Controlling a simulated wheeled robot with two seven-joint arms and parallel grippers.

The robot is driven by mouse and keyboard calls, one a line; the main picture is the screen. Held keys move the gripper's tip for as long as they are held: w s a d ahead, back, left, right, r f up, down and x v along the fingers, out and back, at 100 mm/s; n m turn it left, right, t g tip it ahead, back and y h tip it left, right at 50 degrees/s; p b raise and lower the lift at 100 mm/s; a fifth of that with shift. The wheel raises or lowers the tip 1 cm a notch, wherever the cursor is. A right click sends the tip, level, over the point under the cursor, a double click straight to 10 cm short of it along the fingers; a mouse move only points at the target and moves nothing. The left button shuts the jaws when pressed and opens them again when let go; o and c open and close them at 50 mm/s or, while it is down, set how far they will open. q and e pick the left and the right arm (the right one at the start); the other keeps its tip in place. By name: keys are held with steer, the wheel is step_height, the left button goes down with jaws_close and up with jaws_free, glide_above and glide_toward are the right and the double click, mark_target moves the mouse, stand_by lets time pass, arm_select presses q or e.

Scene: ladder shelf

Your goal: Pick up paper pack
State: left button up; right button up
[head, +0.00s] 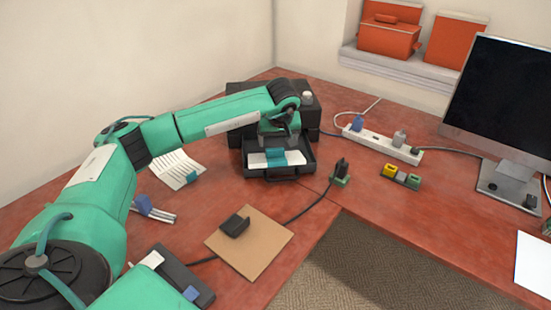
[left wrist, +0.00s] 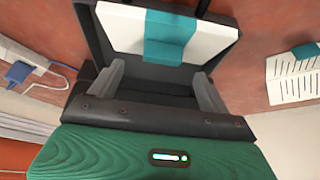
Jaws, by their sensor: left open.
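The paper pack (head: 258,160), white with a teal band around its middle, lies in the black tray (head: 255,174) at the front of a black machine. In the left wrist view the pack (left wrist: 125,28) lies flat just beyond my fingers, inside the tray's dark walls. My left gripper (head: 280,141) is over the tray, behind the pack in the head view. In the left wrist view its two grey fingers (left wrist: 158,90) are spread apart with nothing between them. The fingertips point toward the pack; I cannot tell whether they touch it. My right gripper is not in view.
A printed sheet (head: 176,168) with a teal piece lies left of the tray. A brown board (head: 262,245) with a black object is in front. A white power strip (head: 382,145), a plug (head: 341,172) and a monitor (head: 500,100) stand to the right.

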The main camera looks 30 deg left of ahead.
mark_target(275, 149)
arm_select(q)
steer(key=x, duration=0.5)
steer(key=shift+a+f, duration=0.15)
steer(key=shift+s, duration=0.1)
steer(key=c, duration=1.3)
step_height(275, 149, up, 20)
steer(key=shift+r, duration=0.1)
